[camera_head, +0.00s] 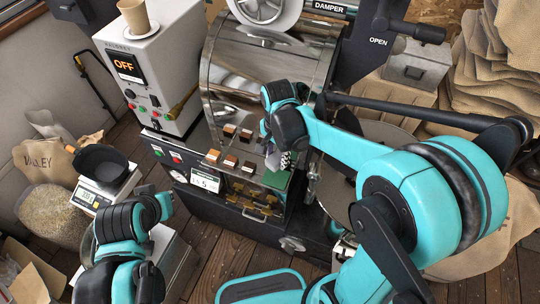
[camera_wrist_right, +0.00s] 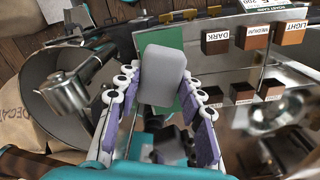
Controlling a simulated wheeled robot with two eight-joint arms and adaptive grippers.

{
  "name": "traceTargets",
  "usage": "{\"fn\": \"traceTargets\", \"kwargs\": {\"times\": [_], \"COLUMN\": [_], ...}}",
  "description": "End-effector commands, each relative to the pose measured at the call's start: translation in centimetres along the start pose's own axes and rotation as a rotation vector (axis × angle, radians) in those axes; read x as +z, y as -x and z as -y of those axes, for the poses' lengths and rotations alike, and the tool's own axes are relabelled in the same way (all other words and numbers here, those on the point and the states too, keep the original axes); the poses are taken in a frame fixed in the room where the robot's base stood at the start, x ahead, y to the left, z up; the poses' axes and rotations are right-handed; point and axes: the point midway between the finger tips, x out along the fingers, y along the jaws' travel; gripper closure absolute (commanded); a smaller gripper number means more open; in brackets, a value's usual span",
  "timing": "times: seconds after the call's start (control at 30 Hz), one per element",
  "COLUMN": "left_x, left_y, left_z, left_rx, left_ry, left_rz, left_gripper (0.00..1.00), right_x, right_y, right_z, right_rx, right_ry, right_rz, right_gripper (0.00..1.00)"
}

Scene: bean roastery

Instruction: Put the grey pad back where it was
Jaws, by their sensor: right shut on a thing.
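The grey pad (camera_wrist_right: 165,75) is a rounded block between the purple-padded fingers of my right gripper (camera_wrist_right: 162,110) in the right wrist view. The gripper is shut on it. Behind the pad is a flat green patch (camera_wrist_right: 187,103) on the shiny steel shelf, partly covered by the pad. I cannot tell whether the pad touches it. In the head view my right gripper (camera_head: 280,158) is over the roaster's front shelf beside the green patch (camera_head: 276,180), and the pad is not clearly visible. My left arm is at lower left; its gripper fingers do not show.
Several labelled wooden cubes stand on the shelf, including a dark one (camera_wrist_right: 215,40) close to the gripper. The steel roaster drum (camera_head: 265,80) rises behind. A control box (camera_head: 150,65) with a paper cup stands left. A black pan (camera_head: 101,163) sits on a scale.

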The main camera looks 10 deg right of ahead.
Motion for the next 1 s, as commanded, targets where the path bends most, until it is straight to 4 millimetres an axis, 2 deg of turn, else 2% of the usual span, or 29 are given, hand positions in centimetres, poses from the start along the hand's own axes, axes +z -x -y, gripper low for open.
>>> {"fn": "traceTargets", "kwargs": {"times": [0.13,0.3,0.57,0.73,1.0], "left_x": [0.4,1.1,1.5,2.1,2.0], "left_y": [-0.5,-1.5,-2.0,-2.8,-2.7], "left_z": [0.0,0.0,0.0,0.0,0.0], "left_rx": [0.000,0.000,0.000,0.000,0.000], "left_ry": [0.000,0.000,0.000,0.000,0.000], "left_rz": [0.001,0.001,0.001,0.001,0.000], "left_gripper": [1.00,1.00,1.00,1.00,1.00], "right_x": [0.1,0.1,0.1,0.1,0.1], "right_y": [-1.5,-4.9,-7.3,-9.8,-10.0], "right_z": [-0.1,0.0,0.0,0.0,0.0], "right_rx": [-0.006,-0.007,-0.006,-0.006,-0.006], "right_ry": [-0.009,-0.008,-0.007,-0.007,-0.007], "right_rz": [0.006,0.006,0.006,0.006,0.006], "right_gripper": [0.85,0.85,0.85,0.85,0.85]}}
